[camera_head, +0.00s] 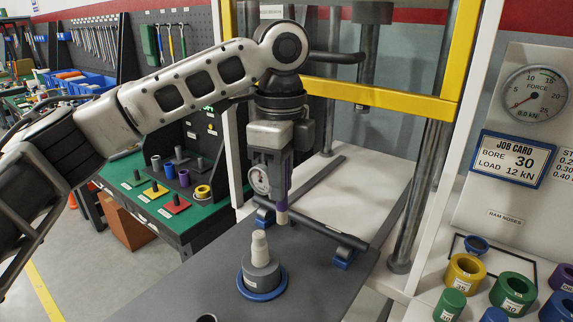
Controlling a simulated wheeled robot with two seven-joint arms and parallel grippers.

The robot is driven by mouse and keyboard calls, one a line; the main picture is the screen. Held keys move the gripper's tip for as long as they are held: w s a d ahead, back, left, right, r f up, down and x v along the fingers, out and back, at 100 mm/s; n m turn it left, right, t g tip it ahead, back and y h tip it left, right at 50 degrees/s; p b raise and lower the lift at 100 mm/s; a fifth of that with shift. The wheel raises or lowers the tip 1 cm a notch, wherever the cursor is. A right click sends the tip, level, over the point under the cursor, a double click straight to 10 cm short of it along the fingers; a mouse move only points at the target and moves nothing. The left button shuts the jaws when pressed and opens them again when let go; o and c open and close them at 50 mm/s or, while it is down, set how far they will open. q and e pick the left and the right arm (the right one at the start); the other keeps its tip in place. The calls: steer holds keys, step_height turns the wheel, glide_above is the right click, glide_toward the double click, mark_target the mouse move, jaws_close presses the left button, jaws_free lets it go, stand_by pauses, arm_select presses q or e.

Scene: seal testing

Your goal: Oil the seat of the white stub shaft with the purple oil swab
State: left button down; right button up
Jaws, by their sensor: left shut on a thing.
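The white stub shaft (260,245) stands upright, stepped and narrower at the top, in a grey round holder (261,276) with a blue ring around its base. My left gripper (277,180) points down above and slightly right of the shaft. It is shut on the purple oil swab (283,201), of which a purple stretch and a pale tip show below the fingers. The tip hangs close to the shaft's top right and looks apart from it, though depth is hard to judge. My right gripper is out of view.
Yellow and grey press frame (385,100) posts stand behind and right of my left gripper. A green bench (135,195) with coloured parts stands at left.

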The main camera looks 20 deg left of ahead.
mark_target(280, 210)
arm_select(q)
steer(key=shift+s+f, duration=0.2)
steer(key=shift+f, duration=3.6)
steer(key=shift+s+f, duration=0.2)
steer(key=shift+s, duration=0.2)
steer(key=shift+a, duration=0.55)
steer(key=shift+w, duration=0.1)
